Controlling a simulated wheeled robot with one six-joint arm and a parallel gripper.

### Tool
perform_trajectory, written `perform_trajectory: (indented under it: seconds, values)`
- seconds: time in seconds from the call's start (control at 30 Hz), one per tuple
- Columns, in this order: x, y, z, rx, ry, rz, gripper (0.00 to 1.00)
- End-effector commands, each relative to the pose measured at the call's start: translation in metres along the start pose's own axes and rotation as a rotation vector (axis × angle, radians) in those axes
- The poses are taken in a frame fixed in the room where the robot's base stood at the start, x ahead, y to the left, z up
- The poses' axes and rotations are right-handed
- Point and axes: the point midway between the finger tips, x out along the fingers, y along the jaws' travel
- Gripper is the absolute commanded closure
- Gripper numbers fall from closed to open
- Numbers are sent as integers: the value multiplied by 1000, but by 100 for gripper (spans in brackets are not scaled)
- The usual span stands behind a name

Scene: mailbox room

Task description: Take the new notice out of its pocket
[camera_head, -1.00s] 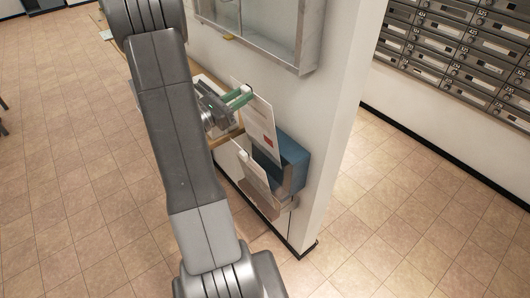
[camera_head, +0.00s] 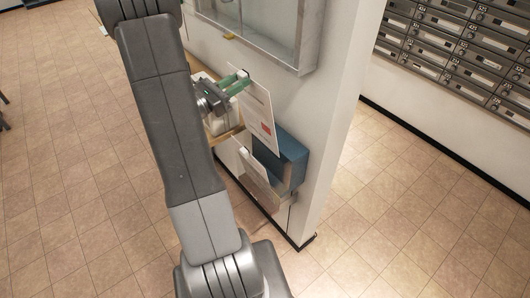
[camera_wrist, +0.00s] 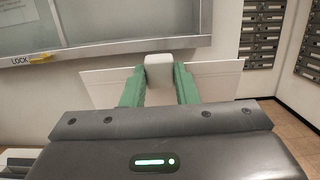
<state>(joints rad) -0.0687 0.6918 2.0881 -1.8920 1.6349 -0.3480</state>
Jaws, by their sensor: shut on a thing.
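My gripper (camera_head: 240,82), with green fingers, is shut on the white notice (camera_head: 259,116), a sheet with a red mark, at its upper edge. In the wrist view the fingers (camera_wrist: 159,82) close on a white tab, and the pale sheet (camera_wrist: 215,81) spreads to both sides. The notice hangs tilted beside the wall, above a blue pocket (camera_head: 292,158). Its lower edge is close to the pocket's top; I cannot tell whether it is fully clear. A second white sheet (camera_head: 250,158) with a white tab stands in a clear front pocket (camera_head: 262,188).
A glass-fronted case (camera_head: 262,25) hangs on the wall just above my gripper, and its lower frame also shows in the wrist view (camera_wrist: 130,46). A wooden ledge with pale things is behind the gripper. Mailboxes (camera_head: 460,50) line the right wall. The tiled floor is clear.

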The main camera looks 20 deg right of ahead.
Motion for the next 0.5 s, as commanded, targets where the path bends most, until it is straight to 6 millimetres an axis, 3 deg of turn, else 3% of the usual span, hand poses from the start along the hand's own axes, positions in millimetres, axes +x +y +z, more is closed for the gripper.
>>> perform_trajectory:
  seconds: [0.5]
  values:
    - [-15, 0, 3, 1, -1, 1, 93]
